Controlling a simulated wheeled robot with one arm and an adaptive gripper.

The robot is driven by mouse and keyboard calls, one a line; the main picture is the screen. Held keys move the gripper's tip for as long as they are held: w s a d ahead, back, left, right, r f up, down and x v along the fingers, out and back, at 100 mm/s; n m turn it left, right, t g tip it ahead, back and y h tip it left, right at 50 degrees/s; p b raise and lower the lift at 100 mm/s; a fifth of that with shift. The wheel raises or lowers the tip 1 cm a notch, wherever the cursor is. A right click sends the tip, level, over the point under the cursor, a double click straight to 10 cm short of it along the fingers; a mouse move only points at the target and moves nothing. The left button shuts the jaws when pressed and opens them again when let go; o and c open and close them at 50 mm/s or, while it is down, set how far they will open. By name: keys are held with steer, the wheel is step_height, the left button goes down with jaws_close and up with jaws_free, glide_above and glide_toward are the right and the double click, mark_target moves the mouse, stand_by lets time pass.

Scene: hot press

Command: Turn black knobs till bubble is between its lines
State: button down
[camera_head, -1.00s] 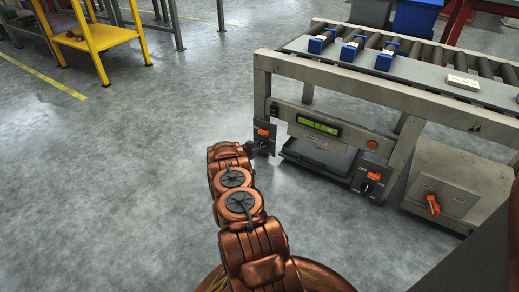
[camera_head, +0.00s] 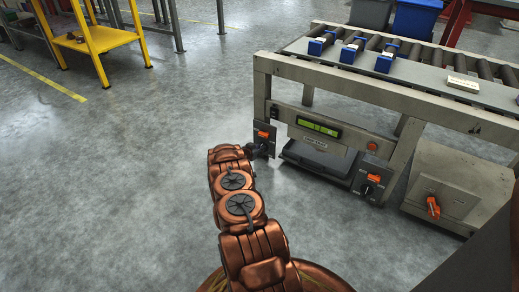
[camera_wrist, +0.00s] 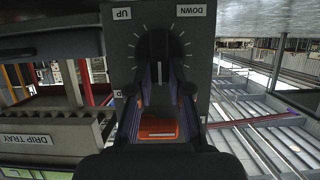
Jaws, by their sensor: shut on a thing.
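My gripper (camera_head: 253,150) is at the left control panel (camera_head: 265,138) on the front of the press. In the wrist view my gripper (camera_wrist: 160,84) is shut on the black knob (camera_wrist: 158,48), with one finger on each side. A white line shows on the knob, amid dial ticks and the words UP and DOWN. The right panel (camera_head: 371,178) carries another black knob (camera_head: 366,189), untouched. A green bubble level (camera_head: 318,126) sits between the panels. Its bubble and lines are too small to read.
Orange switches sit on the left panel (camera_head: 263,134) and the right panel (camera_head: 373,178). A drip tray (camera_head: 316,160) hangs low between the panels. A grey box with an orange handle (camera_head: 433,207) stands right. Open floor (camera_head: 120,180) lies left.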

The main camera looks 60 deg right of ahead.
steer(key=shift+s+r+t+p, duration=0.1)
steer(key=shift+r+t+p, duration=0.15)
steer(key=shift+p, duration=0.5)
steer(key=shift+s+f+m+t+h+p, duration=0.3)
steer(key=shift+m+t+p, duration=0.6)
steer(key=shift+m, duration=0.6)
steer(key=shift+s+f+m+t+h+p, duration=0.15)
steer(key=shift+s+f+m+t+p, duration=0.15)
steer(key=shift+m+t+p, duration=0.9)
steer(key=shift+s+f+m+t+h+p, duration=0.3)
steer(key=shift+m+t+p, duration=0.25)
steer(key=shift+m, duration=1.25)
steer(key=c, duration=1.1)
jaws_free()
